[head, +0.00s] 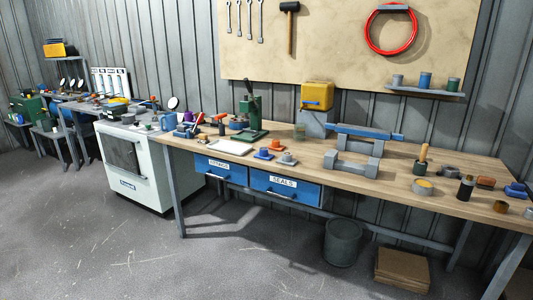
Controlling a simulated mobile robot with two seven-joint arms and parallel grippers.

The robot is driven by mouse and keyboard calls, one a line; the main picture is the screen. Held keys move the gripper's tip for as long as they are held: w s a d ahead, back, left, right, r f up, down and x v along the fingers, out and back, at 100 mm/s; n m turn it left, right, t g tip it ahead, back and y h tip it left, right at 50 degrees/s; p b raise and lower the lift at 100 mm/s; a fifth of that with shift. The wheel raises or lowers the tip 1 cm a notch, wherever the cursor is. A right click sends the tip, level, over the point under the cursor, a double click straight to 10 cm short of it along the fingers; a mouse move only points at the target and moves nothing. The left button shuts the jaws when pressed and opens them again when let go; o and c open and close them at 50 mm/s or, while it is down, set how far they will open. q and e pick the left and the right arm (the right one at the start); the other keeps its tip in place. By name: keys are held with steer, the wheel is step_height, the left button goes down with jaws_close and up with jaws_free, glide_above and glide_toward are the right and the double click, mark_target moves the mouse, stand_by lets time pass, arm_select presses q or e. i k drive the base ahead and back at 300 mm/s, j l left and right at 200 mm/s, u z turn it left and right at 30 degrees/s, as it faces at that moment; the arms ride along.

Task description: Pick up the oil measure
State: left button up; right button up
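I cannot tell for sure which item is the oil measure; many items on the benches are small. A blue cup-like vessel (168,121) stands near the left end of the wooden workbench (225,143). A purple-topped item (188,116) is just right of it. At the bench's right part, a grey round tin with a yellowish top (422,187) and a dark bottle-like item (465,188) stand apart from each other. Neither of my grippers shows in the head view.
A green press (251,115), a yellow-topped machine (317,97) and a grey-blue frame (355,150) occupy the workbench. A white cabinet (135,170) abuts its left end. Below are a grey bin (342,243) and brown boards (402,268). The floor in front is clear.

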mark_target(299, 134)
steer(key=i+j+z, duration=0.2)
steer(key=i, duration=0.35)
steer(key=i+z, duration=0.25)
steer(key=i, duration=0.3)
steer(key=i+j+z, duration=0.2)
steer(key=i, duration=0.35)
steer(key=j, duration=0.1)
